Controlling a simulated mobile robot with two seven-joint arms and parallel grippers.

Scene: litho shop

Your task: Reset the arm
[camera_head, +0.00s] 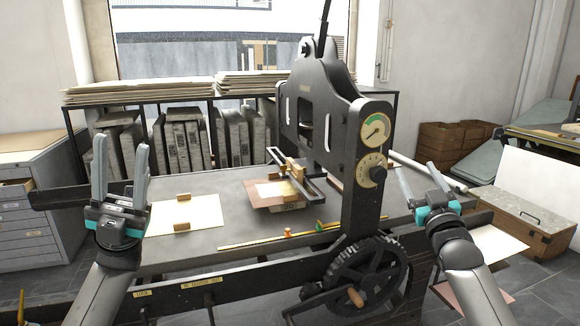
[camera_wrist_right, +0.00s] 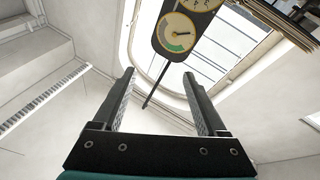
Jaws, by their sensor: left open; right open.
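My left gripper (camera_head: 120,172) is open and empty. It points upward in front of the left part of the press bed, left of a cream sheet with small wooden blocks. My right gripper (camera_head: 421,184) is open and empty, to the right of the dark press frame (camera_head: 350,140). In the right wrist view its two fingers (camera_wrist_right: 157,100) stand apart with nothing between them. Beyond them show the press gauge (camera_wrist_right: 177,34), tilted in that view, and a window. Neither gripper touches anything that I can see.
The press bed (camera_head: 225,183) carries the cream sheet (camera_head: 185,217), a brown plate (camera_head: 268,191) and a yellow ruler (camera_head: 265,239). A large gear wheel (camera_head: 365,278) sits low between my arms. A drawer cabinet (camera_head: 40,215) stands left; a wooden chest (camera_head: 525,225) stands right.

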